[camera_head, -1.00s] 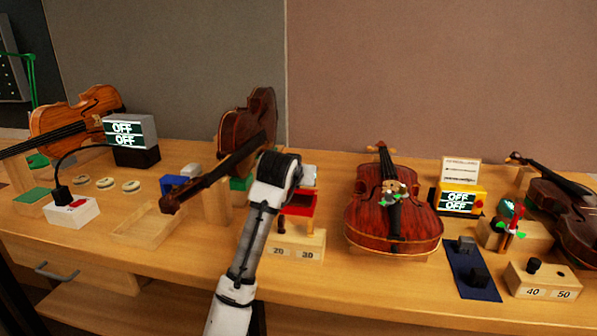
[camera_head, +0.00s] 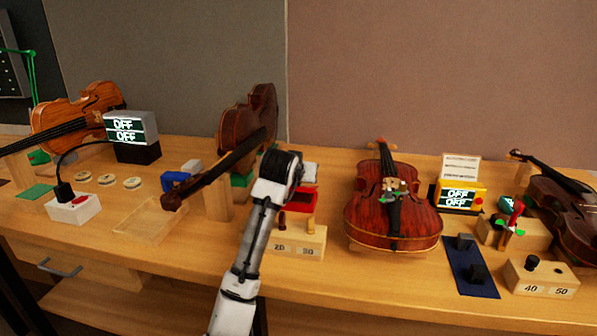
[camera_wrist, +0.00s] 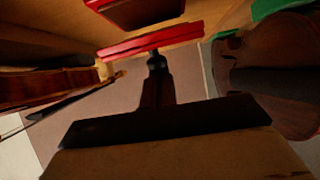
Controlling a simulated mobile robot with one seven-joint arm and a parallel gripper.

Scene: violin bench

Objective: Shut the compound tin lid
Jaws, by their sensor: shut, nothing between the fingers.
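The red compound tin (camera_head: 304,201) is behind a low wooden block near the middle of the bench, partly hidden by my arm. In the wrist view its red body with a dark face (camera_wrist: 140,12) is at the top. A thin red slab, apparently the lid (camera_wrist: 150,42), shows nearly edge-on, just below it in the picture. I cannot tell its exact angle or whether it touches the tin. My gripper (camera_wrist: 156,63) is shut and empty, its fingertips close to the slab; contact is unclear. In the head view my arm's dark end hides the fingers.
The block marked 20 and 30 (camera_head: 295,243) stands in front of the tin, with upright pegs. A dark violin (camera_head: 247,122) is close on the left, its neck reaching forward. A reddish violin (camera_head: 393,215) lies on the right. Bare bench shows at the front.

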